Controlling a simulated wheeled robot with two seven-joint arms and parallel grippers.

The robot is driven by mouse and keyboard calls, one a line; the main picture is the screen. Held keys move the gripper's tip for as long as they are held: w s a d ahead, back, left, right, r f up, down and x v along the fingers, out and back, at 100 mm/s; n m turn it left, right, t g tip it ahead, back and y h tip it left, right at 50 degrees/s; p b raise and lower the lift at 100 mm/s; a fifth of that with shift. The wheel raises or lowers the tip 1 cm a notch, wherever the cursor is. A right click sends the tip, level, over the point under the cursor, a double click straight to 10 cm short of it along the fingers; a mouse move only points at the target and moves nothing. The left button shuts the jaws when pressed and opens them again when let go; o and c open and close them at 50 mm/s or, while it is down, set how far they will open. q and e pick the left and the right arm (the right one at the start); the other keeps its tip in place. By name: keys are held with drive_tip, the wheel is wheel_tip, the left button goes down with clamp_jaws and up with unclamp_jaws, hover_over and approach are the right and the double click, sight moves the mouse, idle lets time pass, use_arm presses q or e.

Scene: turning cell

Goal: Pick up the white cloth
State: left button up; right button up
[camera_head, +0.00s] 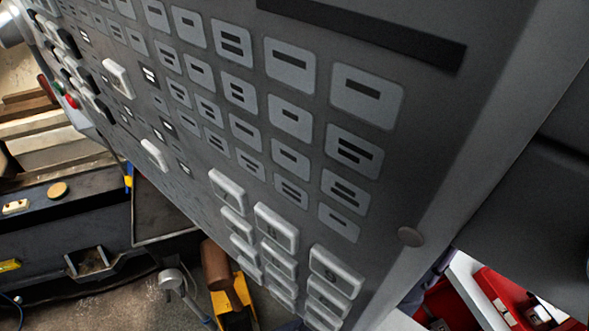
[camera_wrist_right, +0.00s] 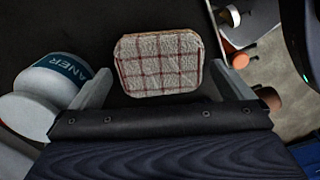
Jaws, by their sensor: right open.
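A folded white cloth (camera_wrist_right: 160,62) with thin red check lines lies on a dark surface in the right wrist view. My right gripper (camera_wrist_right: 158,72) is open, with one finger to each side of the cloth. The fingers seem apart from the cloth's edges; I cannot tell how far above the surface they are. I cannot make out the cloth in the head view. My left gripper is in neither view.
A white container with a blue label (camera_wrist_right: 68,72) stands close beside the left finger. A grey panel (camera_head: 390,170) with several buttons fills much of the head view. Red items (camera_head: 490,300) show at lower right. Small brownish objects (camera_wrist_right: 242,58) lie right of the cloth.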

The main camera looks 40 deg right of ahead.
drive_tip(key=shift+f, duration=0.35)
drive_tip(key=shift+c, duration=0.4)
drive_tip(key=c, duration=0.8)
drive_tip(key=shift+r, duration=0.2)
wheel_tip(320, 180, up, 10)
drive_tip(key=shift+p, duration=0.35)
drive_tip(key=shift+f, duration=0.1)
